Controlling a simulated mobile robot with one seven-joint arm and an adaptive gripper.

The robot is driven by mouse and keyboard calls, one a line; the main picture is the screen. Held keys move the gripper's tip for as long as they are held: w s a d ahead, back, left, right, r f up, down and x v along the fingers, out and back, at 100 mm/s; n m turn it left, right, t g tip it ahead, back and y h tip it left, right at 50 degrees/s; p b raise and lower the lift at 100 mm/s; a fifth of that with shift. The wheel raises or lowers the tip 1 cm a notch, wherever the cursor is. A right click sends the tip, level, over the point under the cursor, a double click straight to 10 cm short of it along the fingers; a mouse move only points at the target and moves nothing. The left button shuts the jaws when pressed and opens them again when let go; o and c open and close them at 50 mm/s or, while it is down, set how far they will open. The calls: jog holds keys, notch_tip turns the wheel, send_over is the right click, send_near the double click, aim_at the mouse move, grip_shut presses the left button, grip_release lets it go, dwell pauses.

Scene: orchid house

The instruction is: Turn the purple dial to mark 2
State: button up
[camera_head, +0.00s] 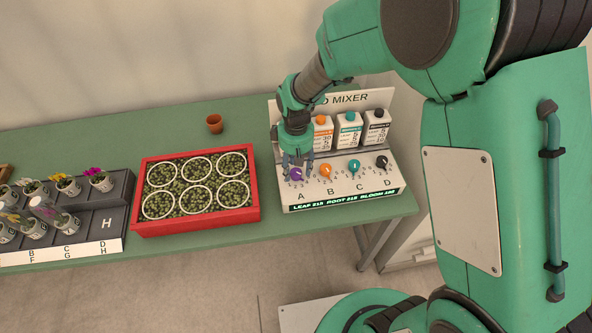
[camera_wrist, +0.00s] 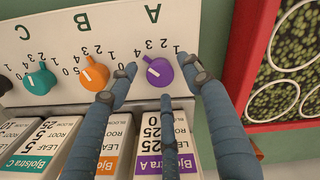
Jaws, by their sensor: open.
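The purple dial (camera_head: 296,174) is at the left end of the mixer panel's front row, above the letter A. My gripper (camera_head: 298,158) points down over it, fingers spread. In the wrist view the purple dial (camera_wrist: 161,75) sits between the open fingers, with one finger on each side and a third below it. Whether any finger touches it I cannot tell. Its white pointer line slants to the upper left in that upside-down view, on the side of the 4 (camera_wrist: 137,44). The mark 2 (camera_wrist: 163,44) is further right. The exact reading is unclear.
Orange (camera_head: 326,171), teal (camera_head: 354,166) and black (camera_head: 382,162) dials stand to the right on the mixer panel (camera_head: 340,188). Bottles stand behind. A red tray (camera_head: 197,222) of pots is close on the left. A small terracotta pot (camera_head: 215,123) stands further back.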

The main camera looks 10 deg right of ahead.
jog(key=shift+f, duration=0.45)
jog(key=c, duration=1.2)
jog(key=shift+m, duration=0.3)
jog(key=m+p, duration=0.3)
jog(key=m, duration=0.2)
jog(key=shift+r+p, duration=0.15)
jog(key=shift+p, duration=0.2)
jog(key=m+p, duration=0.1)
jog(key=m, duration=0.2)
jog(key=shift+m+p, duration=0.3)
jog(key=shift+m, duration=0.1)
jog(key=shift+m+p, duration=0.55)
jog(key=shift+m, duration=1.05)
